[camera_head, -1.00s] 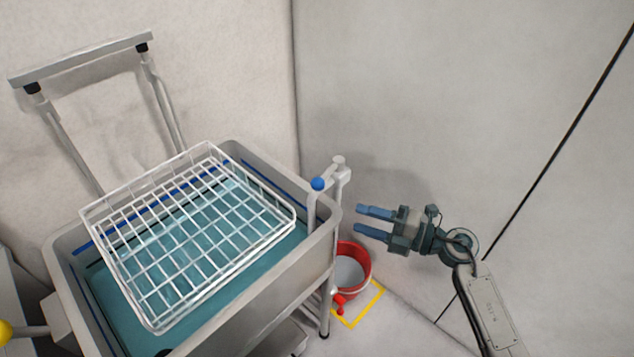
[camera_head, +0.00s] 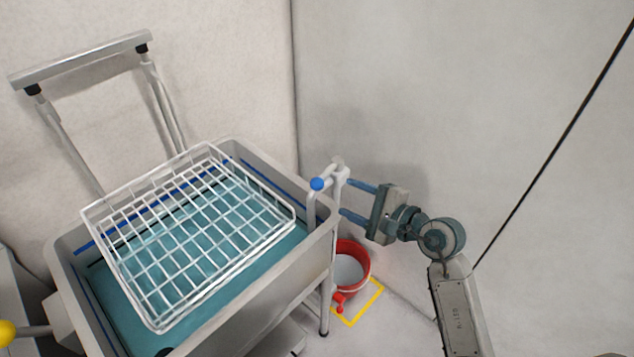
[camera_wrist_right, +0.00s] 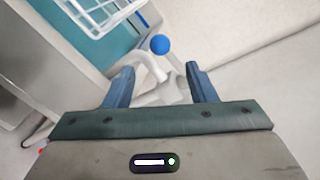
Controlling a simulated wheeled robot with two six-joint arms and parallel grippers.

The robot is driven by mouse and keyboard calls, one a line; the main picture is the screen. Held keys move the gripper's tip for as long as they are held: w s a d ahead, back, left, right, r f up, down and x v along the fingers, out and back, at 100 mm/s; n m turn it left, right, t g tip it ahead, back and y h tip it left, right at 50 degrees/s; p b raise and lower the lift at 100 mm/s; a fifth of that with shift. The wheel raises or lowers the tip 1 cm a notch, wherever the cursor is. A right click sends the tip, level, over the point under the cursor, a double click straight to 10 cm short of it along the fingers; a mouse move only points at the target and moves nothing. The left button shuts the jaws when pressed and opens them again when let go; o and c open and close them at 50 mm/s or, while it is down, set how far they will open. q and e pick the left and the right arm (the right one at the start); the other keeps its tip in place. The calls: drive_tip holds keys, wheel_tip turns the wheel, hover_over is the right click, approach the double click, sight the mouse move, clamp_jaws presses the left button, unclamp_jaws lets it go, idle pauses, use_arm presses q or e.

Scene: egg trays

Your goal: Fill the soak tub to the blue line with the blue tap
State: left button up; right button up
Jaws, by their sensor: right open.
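The grey soak tub (camera_head: 290,268) holds teal water (camera_head: 135,312). A blue line (camera_head: 268,180) runs along its inner wall, above the water surface where I can see it. The tap, a grey pipe with a blue knob (camera_head: 317,184), stands at the tub's right corner; the knob also shows in the right wrist view (camera_wrist_right: 160,44). My right gripper (camera_head: 346,199) is open, its blue fingers pointing at the tap from the right. In the right wrist view the tap's pipe lies between the open fingers (camera_wrist_right: 157,80). My left gripper is not in view.
A white wire basket (camera_head: 190,235) sits over the tub. A red bucket (camera_head: 354,268) stands on the floor below the tap by a yellow floor mark (camera_head: 362,305). A handle frame (camera_head: 80,60) rises behind the tub. A wall stands behind the tap; the right side is clear.

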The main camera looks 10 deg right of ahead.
sight(323, 186)
drive_tip(key=p+x, duration=0.3)
drive_tip(key=x, duration=0.6)
drive_tip(key=shift+w+a, duration=0.2)
drive_tip(key=shift+a, duration=0.05)
drive_tip(key=shift+w+a+f+p, duration=0.2)
drive_tip(key=shift+w+a+p, duration=0.15)
drive_tip(key=shift+w, duration=0.1)
clamp_jaws()
drive_tip(key=shift+d+f, duration=0.1)
